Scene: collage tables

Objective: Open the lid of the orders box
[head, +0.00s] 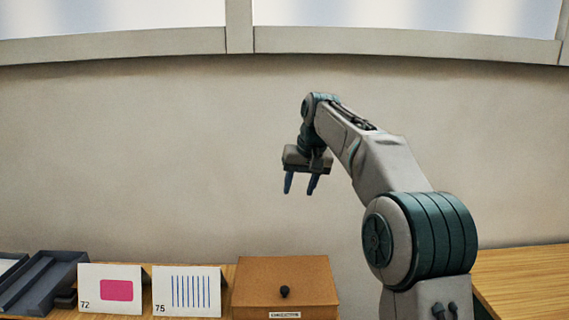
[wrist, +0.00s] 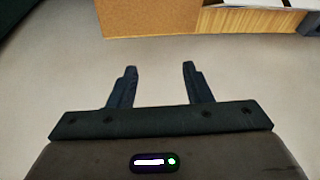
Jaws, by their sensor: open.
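My gripper (head: 300,190) hangs fingers down, well above the box, open and empty. In the wrist view its two fingers (wrist: 158,70) stand apart with nothing between them.
Left of the box stand a card with blue stripes (head: 187,291) and a card with a pink patch (head: 110,290). Dark trays (head: 42,285) lie at the far left. A wooden tabletop (head: 525,275) shows at right. The air around my gripper is clear.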

